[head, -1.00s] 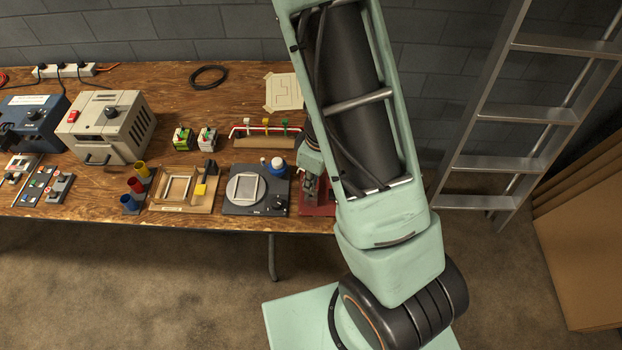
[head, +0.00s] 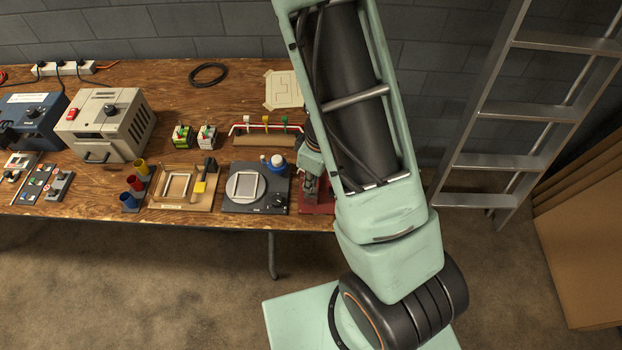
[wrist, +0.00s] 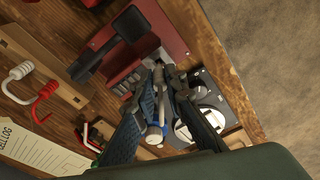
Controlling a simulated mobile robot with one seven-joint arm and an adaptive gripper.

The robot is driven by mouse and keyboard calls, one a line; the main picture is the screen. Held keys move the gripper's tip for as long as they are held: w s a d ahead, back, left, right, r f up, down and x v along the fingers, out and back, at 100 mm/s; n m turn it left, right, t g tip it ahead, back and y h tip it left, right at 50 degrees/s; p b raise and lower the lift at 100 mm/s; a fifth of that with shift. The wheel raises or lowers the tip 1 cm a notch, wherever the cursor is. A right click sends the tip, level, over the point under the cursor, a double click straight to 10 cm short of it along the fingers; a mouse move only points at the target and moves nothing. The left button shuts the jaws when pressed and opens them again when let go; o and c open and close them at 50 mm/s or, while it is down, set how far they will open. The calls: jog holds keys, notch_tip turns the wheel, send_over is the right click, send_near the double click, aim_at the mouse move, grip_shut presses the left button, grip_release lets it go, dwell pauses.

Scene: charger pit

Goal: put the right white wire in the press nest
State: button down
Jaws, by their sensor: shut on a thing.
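My gripper (wrist: 165,72) is over the red press (wrist: 165,25) in the wrist view, its fingers closed together. The press's metal blocks (wrist: 125,82) lie beside the fingertips; whether anything touches the nest cannot be told. In the head view my gripper (head: 311,187) is partly behind my arm, over the red press base (head: 317,205). A white wire (wrist: 18,82) and a red wire (wrist: 45,98) show at the wooden rack.
A dark plate with a pale disc (head: 248,186) stands left of the press, with a blue-and-white bottle (head: 277,164) on its back edge. The wire rack (head: 264,138) stands behind. A black press handle (wrist: 105,52) is close to my fingers. The table edge is near.

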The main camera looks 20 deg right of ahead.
jog(key=shift+f, duration=1.3)
dwell(0.6)
jog(key=c, duration=1.9)
grip_release()
jog(key=shift+r, duration=0.1)
notch_tip(320, 180, up, 5)
jog(key=p, duration=0.5)
jog(key=shift+f+p, duration=0.2)
jog(key=shift+p, duration=0.1)
jog(key=shift+r+p, duration=0.7)
jog(key=shift+r, duration=0.45)
